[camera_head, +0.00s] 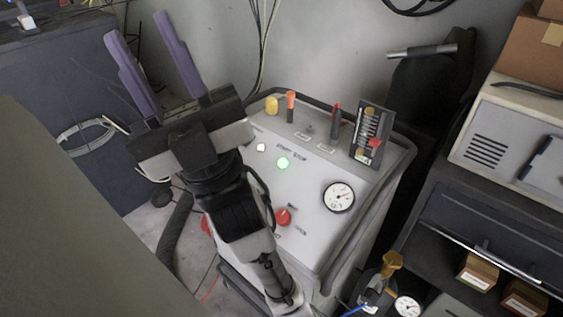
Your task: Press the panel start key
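The light grey control panel (310,180) stands in the middle of the head view, its sloped top facing up. A round green button or lamp (283,163) glows on it. A small white button (261,147) sits to its left. Small lettering lies just above the green one; it is too small to tell which button it names as start. My gripper (137,26) is at the upper left, raised, with two purple fingers well apart and nothing between them. It is apart from the panel, left of both buttons. My wrist and forearm hide the panel's left part.
The panel also bears a round gauge (339,197), a red knob (283,217), a yellow knob (271,105), and upright orange-handled and red-handled tools. A dark rack (371,118) stands at its back right. A dark cabinet (80,110) is at left; shelves with boxes fill the right.

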